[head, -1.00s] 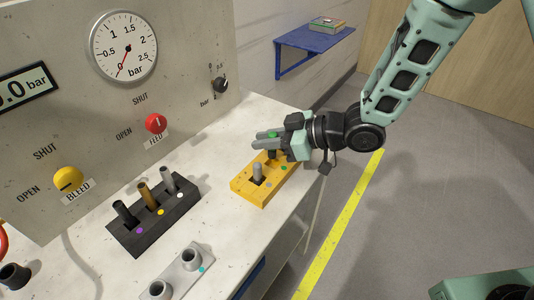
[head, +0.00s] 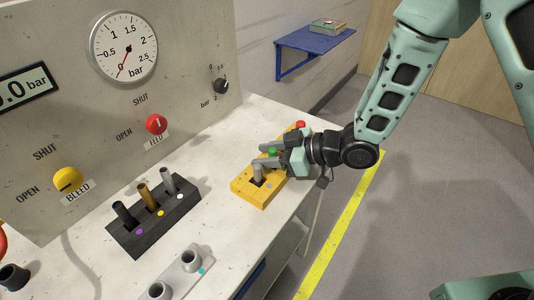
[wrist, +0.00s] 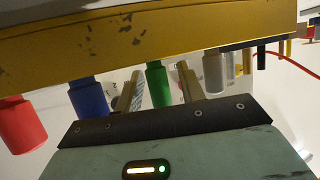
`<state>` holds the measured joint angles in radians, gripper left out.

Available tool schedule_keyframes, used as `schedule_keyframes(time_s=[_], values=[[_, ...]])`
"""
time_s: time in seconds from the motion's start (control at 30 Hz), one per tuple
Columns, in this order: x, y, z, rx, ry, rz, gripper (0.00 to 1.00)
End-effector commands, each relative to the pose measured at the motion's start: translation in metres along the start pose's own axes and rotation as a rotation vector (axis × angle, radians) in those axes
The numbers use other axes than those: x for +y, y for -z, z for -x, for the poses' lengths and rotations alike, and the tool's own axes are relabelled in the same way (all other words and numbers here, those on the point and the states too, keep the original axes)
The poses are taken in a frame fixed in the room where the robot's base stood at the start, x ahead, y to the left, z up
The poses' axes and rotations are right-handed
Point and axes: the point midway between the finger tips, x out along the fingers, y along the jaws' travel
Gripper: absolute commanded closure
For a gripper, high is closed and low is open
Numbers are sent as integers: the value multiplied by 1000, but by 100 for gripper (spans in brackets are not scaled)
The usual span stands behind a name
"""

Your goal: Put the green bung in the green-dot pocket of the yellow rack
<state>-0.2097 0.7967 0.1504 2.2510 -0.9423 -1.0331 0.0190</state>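The green bung (head: 272,152) stands upright at the yellow rack (head: 262,198), between the two fingers of my gripper (head: 268,155). In the wrist view the green bung (wrist: 158,84) has a narrow gap on each side, so my gripper (wrist: 158,88) looks open around it. The picture is inverted there, with the rack (wrist: 150,35) along the top and the bung's narrow end meeting its edge. The green dot and its pocket are hidden behind the gripper, so how deep the bung sits cannot be told.
A grey bung (head: 257,171) stands close beside the fingers, and a red bung (head: 300,125) is at the far end. A blue bung (wrist: 90,97) shows in the wrist view. A dark rack (head: 135,240) and a grey block (head: 185,277) stand left on the bench.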

Motion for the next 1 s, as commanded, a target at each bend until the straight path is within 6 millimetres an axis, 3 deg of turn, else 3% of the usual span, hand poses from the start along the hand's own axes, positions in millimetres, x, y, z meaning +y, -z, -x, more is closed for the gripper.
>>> schedule_keyframes(time_s=[0.17, 0.7, 1.0], values=[[0, 6, 2, 0, 0, 1, 61], [1, 3, 102, 0, -5, 0, 61], [0, 3, 121, -2, -1, 0, 61]])
